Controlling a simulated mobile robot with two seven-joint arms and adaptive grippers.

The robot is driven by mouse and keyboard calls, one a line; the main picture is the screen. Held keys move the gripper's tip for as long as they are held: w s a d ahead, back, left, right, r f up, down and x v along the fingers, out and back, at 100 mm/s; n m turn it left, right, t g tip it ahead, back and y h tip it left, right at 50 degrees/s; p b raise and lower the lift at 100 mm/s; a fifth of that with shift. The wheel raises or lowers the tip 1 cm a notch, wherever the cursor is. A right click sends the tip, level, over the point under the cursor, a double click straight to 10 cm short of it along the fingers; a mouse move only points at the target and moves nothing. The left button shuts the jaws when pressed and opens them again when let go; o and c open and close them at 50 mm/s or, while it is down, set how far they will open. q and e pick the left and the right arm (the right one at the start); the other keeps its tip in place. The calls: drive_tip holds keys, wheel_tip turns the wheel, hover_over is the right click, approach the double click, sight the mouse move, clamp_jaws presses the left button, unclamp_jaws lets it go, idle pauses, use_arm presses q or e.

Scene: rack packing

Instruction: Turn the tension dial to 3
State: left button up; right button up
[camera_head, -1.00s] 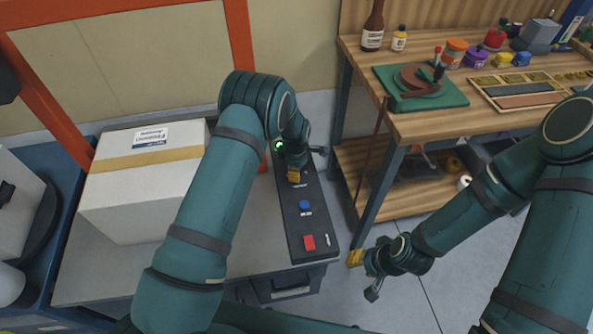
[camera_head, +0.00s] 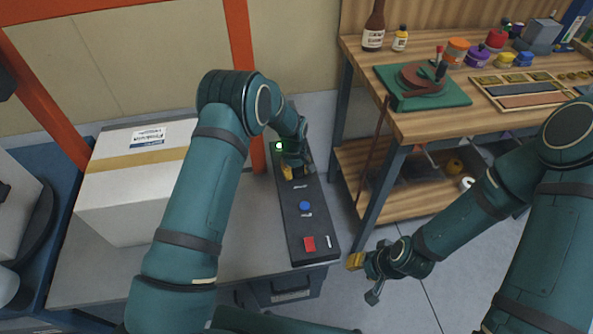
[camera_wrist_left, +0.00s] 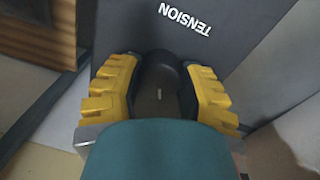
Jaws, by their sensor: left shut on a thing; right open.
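The dark control panel (camera_head: 300,218) lies along the right edge of the grey machine. My left gripper (camera_head: 299,172) is over its far end, below the green light (camera_head: 279,145). In the left wrist view, the left gripper's yellow fingers (camera_wrist_left: 163,95) are shut on the black tension dial (camera_wrist_left: 160,72), one on each side. The dial's number scale is not visible. My right gripper (camera_head: 364,278) is open and empty, above the floor right of the machine.
A white taped box (camera_head: 120,195) sits on the machine left of my left arm. An orange frame (camera_head: 245,70) stands behind. A wooden workbench (camera_head: 420,125) is at the right.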

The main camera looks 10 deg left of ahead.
sight(294, 170)
use_arm(q)
drive_tip(key=m, duration=0.4)
drive_tip(key=shift+m, duration=0.4)
idle(0.4)
drive_tip(key=o, duration=1.2)
drive_tip(key=r, duration=1.2)
drive_tip(key=shift+s+a, duration=0.1)
drive_tip(key=shift+a, duration=0.3)
